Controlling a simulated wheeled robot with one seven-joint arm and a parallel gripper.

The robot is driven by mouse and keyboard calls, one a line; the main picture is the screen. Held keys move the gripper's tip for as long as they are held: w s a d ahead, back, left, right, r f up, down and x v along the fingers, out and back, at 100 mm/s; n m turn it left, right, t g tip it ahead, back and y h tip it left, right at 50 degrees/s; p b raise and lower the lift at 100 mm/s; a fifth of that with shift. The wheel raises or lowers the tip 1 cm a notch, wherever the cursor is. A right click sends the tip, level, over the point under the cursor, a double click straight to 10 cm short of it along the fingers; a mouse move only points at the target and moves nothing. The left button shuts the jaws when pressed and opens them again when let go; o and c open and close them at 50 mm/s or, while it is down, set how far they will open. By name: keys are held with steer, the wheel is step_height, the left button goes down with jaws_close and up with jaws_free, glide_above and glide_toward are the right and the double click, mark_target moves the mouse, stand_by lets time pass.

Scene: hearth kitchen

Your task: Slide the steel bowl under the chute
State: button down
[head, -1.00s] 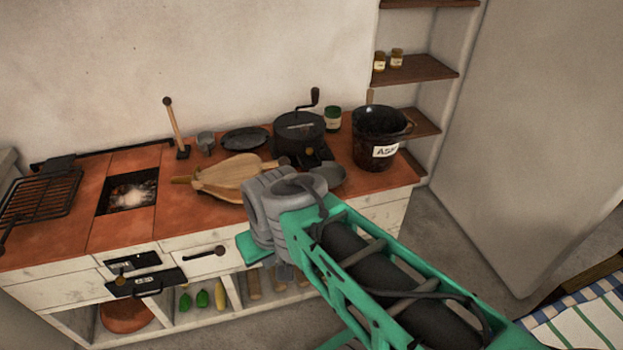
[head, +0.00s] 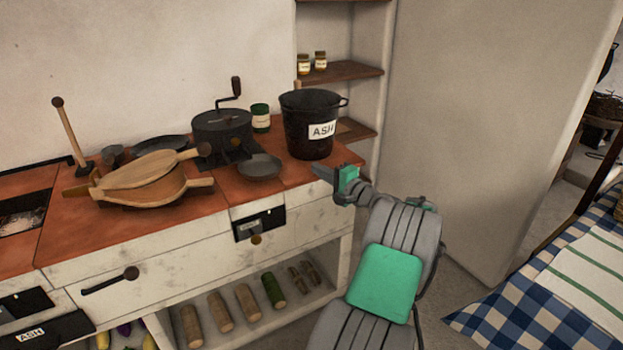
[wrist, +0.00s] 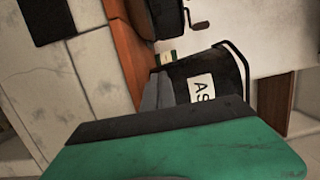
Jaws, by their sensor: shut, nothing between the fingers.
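The steel bowl (head: 260,167) is a shallow dark grey dish on the red-tiled counter. It sits just in front and to the right of the black hand-cranked mill (head: 222,128). The chute (head: 236,150) seems to be the dark part low on the mill's front, and the bowl partly overlaps it in this view. My gripper (head: 317,173) is shut and empty, at the counter's front edge, to the right of the bowl and apart from it. In the wrist view its grey fingers (wrist: 158,92) show beside the ash bucket; the bowl is not clearly seen there.
The black ash bucket (head: 312,130) stands close behind my gripper. A green jar (head: 260,118) is behind the bowl. Wooden bellows (head: 150,180) lie left of the mill. A checked cloth (head: 560,290) is at right.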

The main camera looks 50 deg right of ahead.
mark_target(291, 174)
steer(key=w, duration=0.2)
steer(key=w+b, duration=0.1)
steer(key=w, duration=0.4)
steer(key=shift+w+d+f+b, duration=0.2)
steer(key=shift+w+d+b, duration=0.05)
steer(key=shift+w+b, duration=0.1)
steer(key=a, duration=0.1)
steer(key=a+b, duration=0.1)
steer(key=shift+w+a+r, duration=0.15)
steer(key=shift+w+a, duration=0.4)
steer(key=shift+a, duration=0.3)
steer(key=shift+r, duration=0.1)
